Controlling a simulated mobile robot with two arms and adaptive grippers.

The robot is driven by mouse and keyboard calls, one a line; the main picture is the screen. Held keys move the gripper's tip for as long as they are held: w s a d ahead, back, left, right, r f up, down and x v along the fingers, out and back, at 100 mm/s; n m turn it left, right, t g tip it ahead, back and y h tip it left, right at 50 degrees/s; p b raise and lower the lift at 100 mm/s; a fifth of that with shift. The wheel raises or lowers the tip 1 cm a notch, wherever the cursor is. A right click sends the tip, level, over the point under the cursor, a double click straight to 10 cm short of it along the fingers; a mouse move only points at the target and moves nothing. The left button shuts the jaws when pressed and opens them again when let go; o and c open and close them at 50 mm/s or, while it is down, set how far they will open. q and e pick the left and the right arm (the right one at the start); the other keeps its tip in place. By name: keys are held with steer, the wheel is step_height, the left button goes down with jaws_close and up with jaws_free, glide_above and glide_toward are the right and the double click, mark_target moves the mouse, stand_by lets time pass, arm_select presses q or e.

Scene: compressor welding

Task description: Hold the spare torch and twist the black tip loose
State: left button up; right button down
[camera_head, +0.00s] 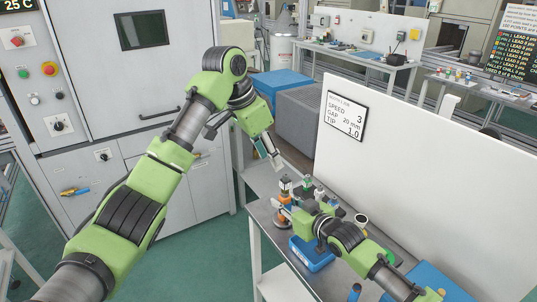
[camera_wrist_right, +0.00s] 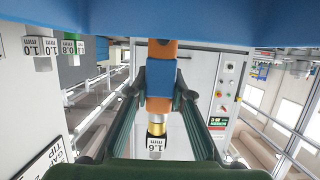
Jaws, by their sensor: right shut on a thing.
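The spare torch (camera_wrist_right: 162,60) has an orange body with a blue clamp around it and a brass neck. In the right wrist view its black tip (camera_wrist_right: 156,130), marked 1.6 mm, is at the end of the brass neck; that picture is upside down. In the head view the tip (camera_head: 285,179) points up above the table. My right gripper (camera_wrist_right: 163,88) is shut on the torch, one dark finger on each side; it also shows in the head view (camera_head: 284,207). My left gripper (camera_head: 274,158) hangs above and slightly left of the tip, apart from it; its jaws are too small to judge.
More tips stand beside the torch, marked 1.0 and 0.8 in the right wrist view (camera_wrist_right: 45,48). A blue bin (camera_head: 312,256) stands at the table's front. A white panel (camera_head: 400,165) with a sign (camera_head: 345,107) closes off the back. A grey cabinet (camera_head: 140,90) is at the left.

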steer(key=shift+r, duration=0.15)
steer(key=c, duration=1.7)
jaws_free()
